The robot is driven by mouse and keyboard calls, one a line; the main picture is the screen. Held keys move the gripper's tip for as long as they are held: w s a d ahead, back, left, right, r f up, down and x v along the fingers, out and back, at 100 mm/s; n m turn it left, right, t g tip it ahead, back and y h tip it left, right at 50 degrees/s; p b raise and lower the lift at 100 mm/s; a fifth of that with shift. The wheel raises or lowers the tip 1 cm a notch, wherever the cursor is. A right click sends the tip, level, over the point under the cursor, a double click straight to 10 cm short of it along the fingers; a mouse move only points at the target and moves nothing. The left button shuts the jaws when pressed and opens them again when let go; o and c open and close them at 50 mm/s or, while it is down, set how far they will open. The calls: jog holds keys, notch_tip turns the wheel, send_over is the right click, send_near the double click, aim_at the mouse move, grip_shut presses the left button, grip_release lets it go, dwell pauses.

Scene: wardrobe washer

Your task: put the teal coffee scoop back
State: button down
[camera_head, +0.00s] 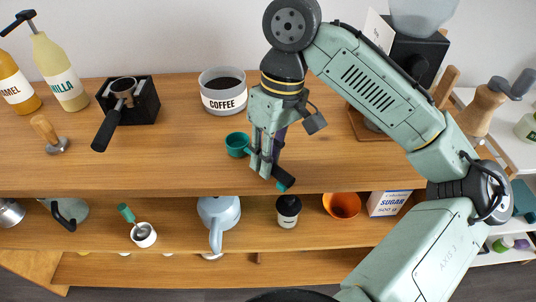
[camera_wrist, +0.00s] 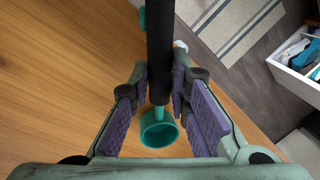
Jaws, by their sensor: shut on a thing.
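The teal coffee scoop has a teal cup (camera_head: 237,144) and a dark handle with a teal part near its end. In the head view it is at the middle of the wooden counter, in front of the coffee canister (camera_head: 225,100). My gripper (camera_head: 264,168) is shut on the scoop's handle, with the cup to its left. In the wrist view the scoop's cup (camera_wrist: 159,130) shows between the purple finger pads, and its black handle runs toward the top. I cannot tell whether the scoop touches the counter. The canister is open, with dark coffee inside.
A black box with a portafilter (camera_head: 124,88), a tamper (camera_head: 49,132) and syrup bottles (camera_head: 58,70) stand at left. A dark grinder (camera_head: 412,58) is at right, behind my arm. The lower shelf holds a blue kettle (camera_head: 219,212), orange bowl (camera_head: 341,205) and sugar box (camera_head: 388,202).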

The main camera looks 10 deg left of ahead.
jog(key=shift+f, duration=0.3)
jog(key=c, duration=1.4)
grip_release()
jog(key=shift+o, duration=0.2)
jog(key=shift+o, duration=1.3)
notch_tip(320, 180, up, 4)
jog(key=p, duration=0.4)
jog(key=shift+f, duration=0.15)
jog(key=shift+r, duration=3.15)
